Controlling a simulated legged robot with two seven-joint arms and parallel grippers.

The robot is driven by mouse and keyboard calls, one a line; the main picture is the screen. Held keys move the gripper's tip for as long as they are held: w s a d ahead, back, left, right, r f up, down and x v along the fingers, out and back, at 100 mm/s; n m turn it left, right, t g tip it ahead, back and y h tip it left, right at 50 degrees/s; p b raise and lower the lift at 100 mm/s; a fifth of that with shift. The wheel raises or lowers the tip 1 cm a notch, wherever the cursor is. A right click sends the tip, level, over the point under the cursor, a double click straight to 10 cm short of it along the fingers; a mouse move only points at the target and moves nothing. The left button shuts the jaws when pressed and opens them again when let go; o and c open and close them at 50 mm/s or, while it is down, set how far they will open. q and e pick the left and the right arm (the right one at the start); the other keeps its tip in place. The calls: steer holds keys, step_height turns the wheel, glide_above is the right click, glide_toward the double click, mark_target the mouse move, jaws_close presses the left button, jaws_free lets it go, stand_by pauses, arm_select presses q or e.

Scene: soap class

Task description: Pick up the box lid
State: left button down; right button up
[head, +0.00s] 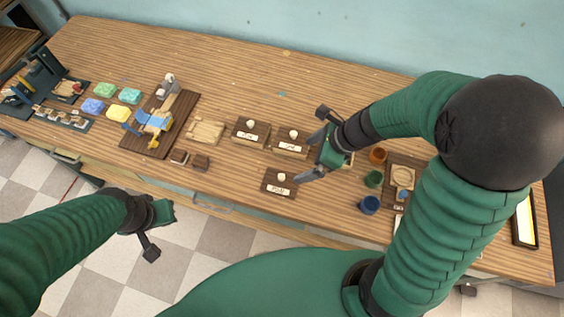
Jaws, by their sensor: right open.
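Three small wooden boxes with dark lids, white knobs and white labels stand near the middle of the table: a left box (248,134), a right box (289,146) and a front box (277,188). I cannot tell which lid is meant. My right gripper (312,146) is open and empty, just right of the right box, its fingers spread to either side of that box's right end. It seems apart from the box; height is hard to judge. My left gripper (153,232) hangs in front of the table, over the floor; its jaw opening is unclear.
Orange (378,155), green (373,179) and blue (369,205) cups stand right of my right gripper. A pale wooden tray (205,131), a blue-yellow device on a dark board (153,125) and colored soap blocks (118,113) are left. The table's back middle is clear.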

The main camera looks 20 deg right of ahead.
mark_target(281, 178)
steer(key=b+x, duration=0.1)
steer(key=x, duration=0.2)
steer(key=b+x, duration=0.1)
steer(key=x, duration=0.3)
steer(key=b+x, duration=0.1)
steer(key=x, duration=0.3)
steer(key=shift+s+a+f, duration=0.15)
steer(key=shift+s+a, duration=0.1)
steer(key=shift+s, duration=0.05)
steer(key=f+b, duration=0.1)
steer(key=f, duration=0.1)
steer(key=a+f+b, duration=0.1)
steer(key=f, duration=0.1)
steer(key=shift+s+a+f+b, duration=0.1)
steer(key=shift+a+f+b, duration=0.1)
steer(key=shift+b, duration=0.1)
steer(key=shift+a+f, duration=0.1)
steer(key=shift+a, duration=0.05)
arm_select(q)
steer(key=f, duration=0.2)
steer(key=s+f, duration=0.1)
steer(key=f, duration=0.2)
steer(key=shift+s+a+f, duration=0.15)
steer(key=shift+a+f, duration=0.2)
arm_select(e)
steer(key=shift+a, duration=0.1)
steer(key=c, duration=1.4)
steer(key=shift+r, duration=0.2)
